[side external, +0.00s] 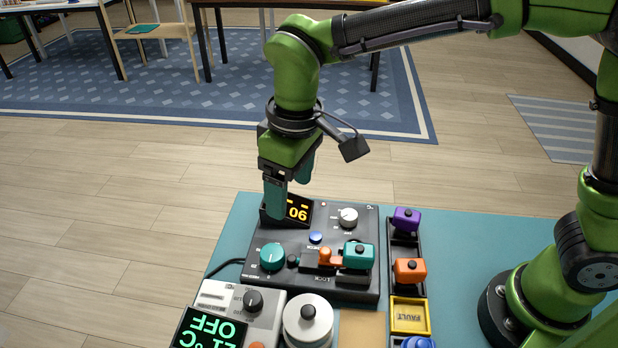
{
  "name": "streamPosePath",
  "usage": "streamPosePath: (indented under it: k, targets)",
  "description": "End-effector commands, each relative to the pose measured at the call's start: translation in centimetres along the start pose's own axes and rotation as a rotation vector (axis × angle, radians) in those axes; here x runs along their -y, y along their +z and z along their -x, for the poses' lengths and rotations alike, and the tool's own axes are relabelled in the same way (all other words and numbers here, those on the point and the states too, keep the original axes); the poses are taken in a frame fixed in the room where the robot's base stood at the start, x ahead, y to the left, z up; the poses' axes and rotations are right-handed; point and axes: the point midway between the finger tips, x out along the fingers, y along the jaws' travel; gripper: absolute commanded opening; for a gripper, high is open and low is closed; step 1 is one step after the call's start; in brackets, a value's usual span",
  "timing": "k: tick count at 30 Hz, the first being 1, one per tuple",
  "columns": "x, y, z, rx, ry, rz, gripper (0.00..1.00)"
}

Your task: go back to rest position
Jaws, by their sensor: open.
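My gripper (290,185) points down over the back left of a dark control panel (345,288). Its teal fingers stand apart with nothing seen between them. The near finger partly covers a small display (298,212) that shows "06" in yellow digits. Whether the fingers touch the display housing cannot be told from this view. The panel carries a white knob (348,216), a blue button (315,237), a teal knob (272,257), an orange piece (325,257) and a teal block with a black knob (358,256).
Right of the panel, a dark rack holds a purple block (406,219) and an orange block (410,270), with a yellow "FAULT" tray (409,316) in front. A grey device (240,298) and a round white-lidded item (307,318) stand in front. The teal table (470,245) is clear at right.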

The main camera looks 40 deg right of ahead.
Motion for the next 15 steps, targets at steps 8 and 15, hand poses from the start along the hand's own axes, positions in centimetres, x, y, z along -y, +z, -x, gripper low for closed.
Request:
streamPosePath:
  k: [8, 15]
  targets:
    - [-8.2, 8.2, 3.6, -0.216, -0.083, -0.351, 0.75]
    - [-12.7, 15.7, 4.6, -0.426, -0.123, -0.649, 0.75]
